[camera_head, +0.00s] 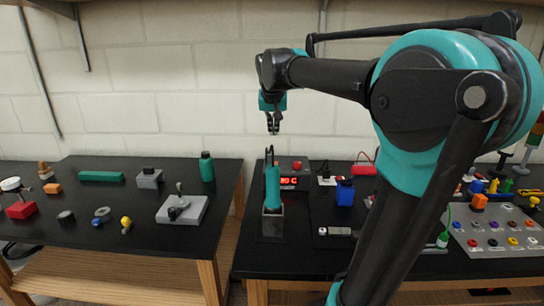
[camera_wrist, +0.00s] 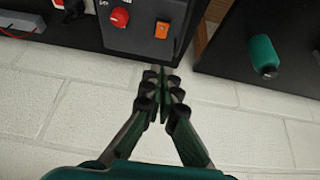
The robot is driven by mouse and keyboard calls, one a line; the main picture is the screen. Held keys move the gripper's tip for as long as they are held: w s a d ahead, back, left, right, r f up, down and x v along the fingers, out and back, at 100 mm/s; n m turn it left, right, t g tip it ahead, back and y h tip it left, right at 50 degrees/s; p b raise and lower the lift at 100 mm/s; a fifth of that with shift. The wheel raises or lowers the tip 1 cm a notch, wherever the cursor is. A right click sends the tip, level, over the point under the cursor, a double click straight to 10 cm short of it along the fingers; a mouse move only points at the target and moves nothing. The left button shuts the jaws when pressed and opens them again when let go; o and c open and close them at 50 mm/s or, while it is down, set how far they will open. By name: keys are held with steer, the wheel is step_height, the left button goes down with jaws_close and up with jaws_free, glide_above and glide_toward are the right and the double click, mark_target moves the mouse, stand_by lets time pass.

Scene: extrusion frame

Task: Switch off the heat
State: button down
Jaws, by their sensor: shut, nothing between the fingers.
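A dark control box (camera_head: 303,184) stands at the back left of the right table, with a red knob (camera_head: 297,166) and a lit red display (camera_head: 287,181) ending in "C". In the wrist view the box (camera_wrist: 140,42) shows its red knob (camera_wrist: 119,18) and an orange rocker switch (camera_wrist: 162,29); the switch's position cannot be told. My gripper (camera_head: 273,132) is shut and empty, in the air above and behind the teal-handled tool, near the wall. In the wrist view its fingertips (camera_wrist: 162,72) appear just below the box, near the orange switch; contact cannot be told.
The teal-handled tool (camera_head: 272,188) stands in a metal holder (camera_head: 272,223) in front of the box. A blue block (camera_head: 345,193) and a button panel (camera_head: 495,230) are to the right. The left table holds a green bottle (camera_head: 207,167) and several parts. A gap separates the tables.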

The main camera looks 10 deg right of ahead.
steer(key=x, duration=1)
steer(key=shift+w+f, duration=0.1)
steer(key=shift+f, duration=0.05)
steer(key=shift+s+a+f, duration=0.1)
steer(key=shift+s+f, duration=0.15)
steer(key=shift+f, duration=0.3)
steer(key=shift+s+f, duration=0.25)
steer(key=shift+f, duration=0.3)
steer(key=shift+s+f, duration=0.15)
steer(key=shift+f, duration=0.5)
steer(key=shift+s+f+t, duration=0.2)
steer(key=shift+f+t, duration=0.2)
steer(key=shift+w+r, duration=0.1)
steer(key=shift+w, duration=0.05)
